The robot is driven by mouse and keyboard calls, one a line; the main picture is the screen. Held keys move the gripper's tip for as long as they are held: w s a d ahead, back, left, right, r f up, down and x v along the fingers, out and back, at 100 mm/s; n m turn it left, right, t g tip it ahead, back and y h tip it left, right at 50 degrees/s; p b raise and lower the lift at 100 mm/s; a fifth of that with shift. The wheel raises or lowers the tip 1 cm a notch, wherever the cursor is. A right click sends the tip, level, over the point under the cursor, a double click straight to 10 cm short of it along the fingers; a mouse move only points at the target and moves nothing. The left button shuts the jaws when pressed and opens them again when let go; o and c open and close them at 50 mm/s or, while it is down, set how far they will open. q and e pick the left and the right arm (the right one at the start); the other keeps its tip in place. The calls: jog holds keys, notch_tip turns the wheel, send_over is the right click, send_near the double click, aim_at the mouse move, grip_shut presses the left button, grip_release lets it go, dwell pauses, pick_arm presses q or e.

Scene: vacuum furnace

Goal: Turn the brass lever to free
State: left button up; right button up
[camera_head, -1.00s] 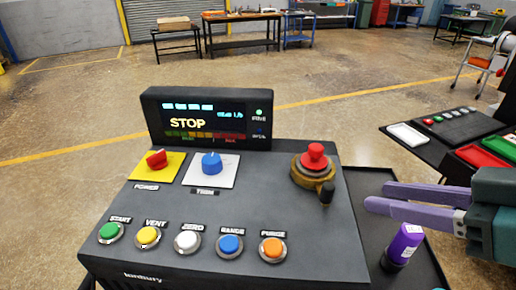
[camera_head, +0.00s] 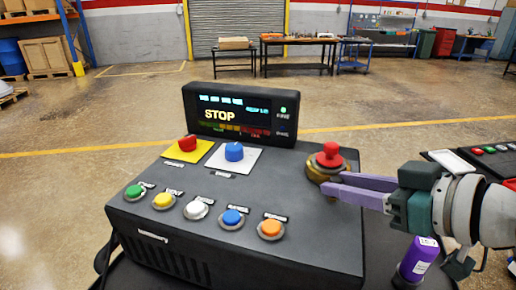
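The brass lever (camera_head: 319,170) is a brass collar around a red mushroom button (camera_head: 331,155) at the right of the dark console. Its black knob, seen earlier at the collar's front right, is now mostly hidden by my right gripper (camera_head: 332,182). The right gripper reaches in from the right with its purple fingers level, at the front right of the collar. The fingers look apart, one behind the other. I cannot tell whether they touch the knob. My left gripper is not in view.
The console screen (camera_head: 240,115) reads STOP. A red switch (camera_head: 187,143), a blue knob (camera_head: 234,151) and several coloured buttons sit left of the lever. A purple bottle (camera_head: 418,259) stands below my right arm. A white tray (camera_head: 453,161) lies farther right.

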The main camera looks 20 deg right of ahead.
jog(key=shift+x, duration=1.15)
jog(key=shift+c, duration=0.3)
grip_shut()
dwell(0.4)
